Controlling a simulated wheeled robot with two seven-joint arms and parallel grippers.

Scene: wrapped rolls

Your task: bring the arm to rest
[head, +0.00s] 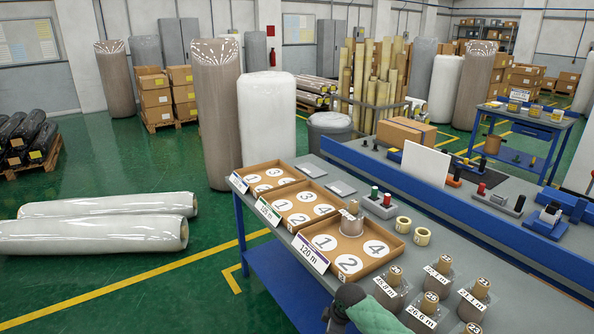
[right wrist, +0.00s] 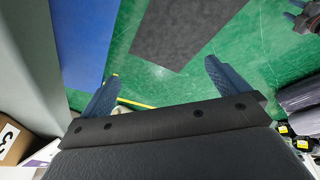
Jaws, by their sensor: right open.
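My right gripper (right wrist: 158,72) is open, with nothing between its fingers, above the green floor in the right wrist view. In the head view, part of my right arm (head: 372,314) shows at the bottom edge by the table's near side; its fingertips are not clear there. A dark finger-like part (right wrist: 300,18) at the upper right of the right wrist view may be my left gripper; its jaws cannot be read. A small wrapped roll (head: 351,222) stands upright in the nearest tray (head: 318,237), labelled 120 m. Several labelled wrapped rolls (head: 430,306) stand on the table in front.
The grey-topped table (head: 480,262) carries two more numbered trays (head: 293,221), tape rings (head: 403,224) and a white panel (head: 425,163). Two long white rolls (head: 95,235) lie on the floor at left. Tall rolls (head: 218,115) stand behind the table. Green floor between is clear.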

